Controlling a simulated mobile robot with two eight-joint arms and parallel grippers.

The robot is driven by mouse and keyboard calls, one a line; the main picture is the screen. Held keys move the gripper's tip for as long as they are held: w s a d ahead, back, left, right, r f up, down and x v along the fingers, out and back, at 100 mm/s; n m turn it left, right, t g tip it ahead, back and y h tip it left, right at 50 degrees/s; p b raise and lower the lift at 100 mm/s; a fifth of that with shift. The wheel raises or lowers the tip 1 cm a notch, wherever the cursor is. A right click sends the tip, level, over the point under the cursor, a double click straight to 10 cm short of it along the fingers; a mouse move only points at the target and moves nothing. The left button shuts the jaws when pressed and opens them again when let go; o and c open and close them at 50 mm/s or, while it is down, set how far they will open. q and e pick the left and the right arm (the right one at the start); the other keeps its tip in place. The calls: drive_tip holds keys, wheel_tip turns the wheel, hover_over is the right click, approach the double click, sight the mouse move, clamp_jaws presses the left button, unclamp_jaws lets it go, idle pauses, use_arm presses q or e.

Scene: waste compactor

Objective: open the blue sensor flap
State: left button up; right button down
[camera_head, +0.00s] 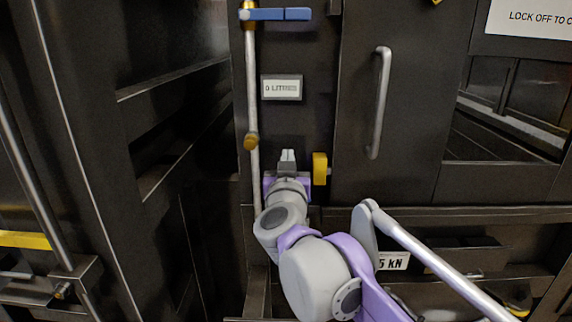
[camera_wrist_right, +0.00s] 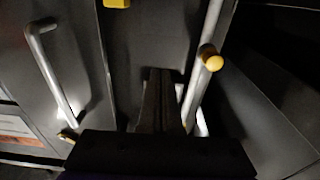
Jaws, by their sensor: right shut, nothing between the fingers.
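The only blue thing in view is a flat blue bar (camera_head: 275,14) beside a brass fitting, at the top of the pipe in the head view. I cannot tell whether it is the sensor flap. No blue shows in the wrist view. My right gripper (camera_head: 287,157) is shut and empty, well below the blue bar and in front of the dark panel between pipe and door. Its fingertips show together in the right wrist view (camera_wrist_right: 160,74). My left gripper is not in view.
A vertical pipe (camera_head: 252,90) with a yellow knob (camera_head: 250,141) stands left of my gripper. A yellow block (camera_head: 320,168) sits close on its right. Further right is a door handle (camera_head: 379,102). A litre display (camera_head: 282,87) is above; the panel around it is clear.

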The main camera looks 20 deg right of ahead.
drive_tip(key=w+f, duration=0.1)
drive_tip(key=w+d+f, duration=0.1)
drive_tip(key=w, duration=0.1)
drive_tip(key=shift+w+f+p, duration=0.2)
drive_tip(key=shift+p, duration=0.1)
drive_tip(key=shift+s+f, duration=0.1)
drive_tip(key=shift+s, duration=0.1)
drive_tip(key=shift+w+f, duration=0.1)
drive_tip(key=shift+f, duration=0.05)
wheel_tip(320, 180, down, 6)
drive_tip(key=s+t+b, duration=0.2)
drive_tip(key=t+b, duration=0.1)
drive_tip(key=shift+s+a+h, duration=0.3)
drive_tip(key=shift+a+h, duration=0.05)
drive_tip(key=shift+h, duration=0.05)
